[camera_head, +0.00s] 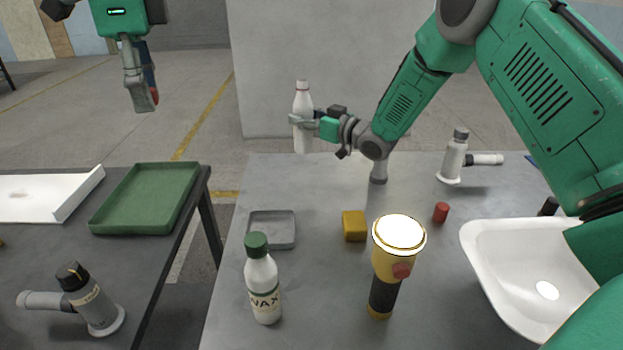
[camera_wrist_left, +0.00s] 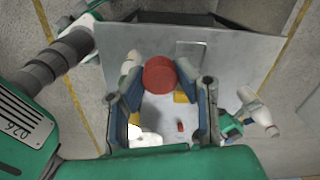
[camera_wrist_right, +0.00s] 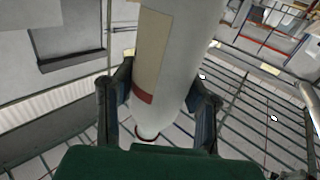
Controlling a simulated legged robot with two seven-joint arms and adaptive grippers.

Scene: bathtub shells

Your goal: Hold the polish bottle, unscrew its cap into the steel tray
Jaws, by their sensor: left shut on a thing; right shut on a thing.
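My right gripper (camera_head: 300,121) is shut around the middle of a white polish bottle (camera_head: 302,101) and holds it upright beyond the table's far edge. The bottle's narrow neck shows no cap. Its white body, tan label and red band fill the right wrist view (camera_wrist_right: 185,60) between my fingers. My left gripper (camera_head: 147,98) is raised at the upper left, apart from the bottle, shut on a round red cap (camera_wrist_left: 159,74). In the head view the fingers mostly hide the cap. The small grey steel tray (camera_head: 271,243) lies on the table, and looks empty.
A green-capped WAX bottle (camera_head: 262,287) stands in front of the tray. A yellow block (camera_head: 354,226), a yellow-black flashlight (camera_head: 384,285), a red cylinder (camera_head: 440,212) and a white basin (camera_head: 500,265) stand to the right. A green tray (camera_head: 140,200) is on the left table.

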